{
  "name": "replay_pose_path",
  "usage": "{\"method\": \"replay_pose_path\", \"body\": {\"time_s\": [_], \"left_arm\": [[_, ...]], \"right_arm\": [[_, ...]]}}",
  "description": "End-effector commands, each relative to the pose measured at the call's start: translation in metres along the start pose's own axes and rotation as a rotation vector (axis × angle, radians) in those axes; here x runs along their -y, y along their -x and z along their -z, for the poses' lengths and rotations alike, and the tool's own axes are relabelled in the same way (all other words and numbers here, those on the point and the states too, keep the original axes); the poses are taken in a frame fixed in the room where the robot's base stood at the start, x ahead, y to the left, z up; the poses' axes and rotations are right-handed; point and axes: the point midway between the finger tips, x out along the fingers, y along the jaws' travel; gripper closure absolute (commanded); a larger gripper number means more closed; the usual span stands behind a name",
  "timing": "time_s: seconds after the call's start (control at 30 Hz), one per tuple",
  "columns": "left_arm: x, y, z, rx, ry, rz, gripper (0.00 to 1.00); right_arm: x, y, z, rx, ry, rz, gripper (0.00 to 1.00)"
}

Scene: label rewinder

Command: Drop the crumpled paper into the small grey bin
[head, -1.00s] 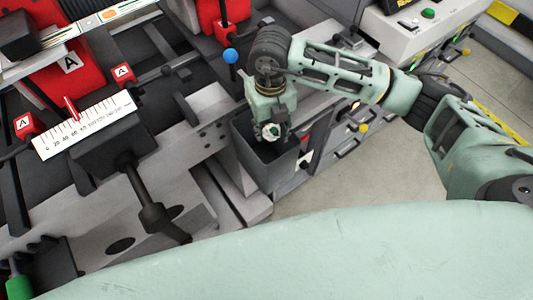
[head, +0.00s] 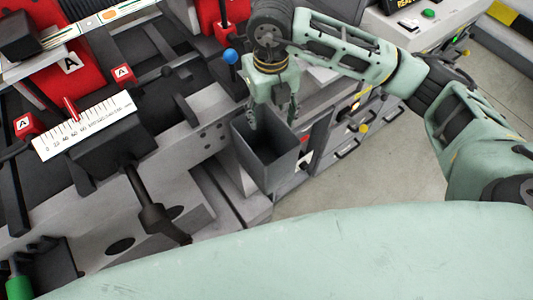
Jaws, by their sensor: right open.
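The small grey bin (head: 268,172) stands at the right side of the machine, in the middle of the head view. Its inside is dark, and I see no paper in the part that shows. My right gripper (head: 272,121) points down above the bin's far rim, with its fingers spread apart and nothing between them. The crumpled paper is not visible now; the bin's floor is too dark to make out. My left gripper is not in view.
A white scale (head: 84,124) with a red pointer lies on the machine at left. A blue-knobbed lever (head: 231,57) rises behind the bin. A black handle (head: 155,205) stands left of it. Open floor (head: 385,160) lies to the right.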

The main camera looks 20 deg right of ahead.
Motion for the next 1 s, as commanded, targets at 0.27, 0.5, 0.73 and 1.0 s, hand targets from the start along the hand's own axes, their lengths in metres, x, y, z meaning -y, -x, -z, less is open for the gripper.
{"method": "replay_pose_path", "body": {"time_s": [0.27,0.5,0.73,1.0], "left_arm": [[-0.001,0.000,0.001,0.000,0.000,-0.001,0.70],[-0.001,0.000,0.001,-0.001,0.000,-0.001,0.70],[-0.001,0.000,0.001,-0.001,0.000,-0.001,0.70],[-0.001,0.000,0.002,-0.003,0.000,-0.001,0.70]], "right_arm": [[0.000,0.049,0.000,0.003,0.001,0.000,0.44],[0.000,0.059,0.000,0.000,0.002,0.001,0.44],[0.000,0.059,0.000,0.000,0.001,0.001,0.44],[0.000,0.059,0.000,0.000,0.001,0.000,0.44]]}}
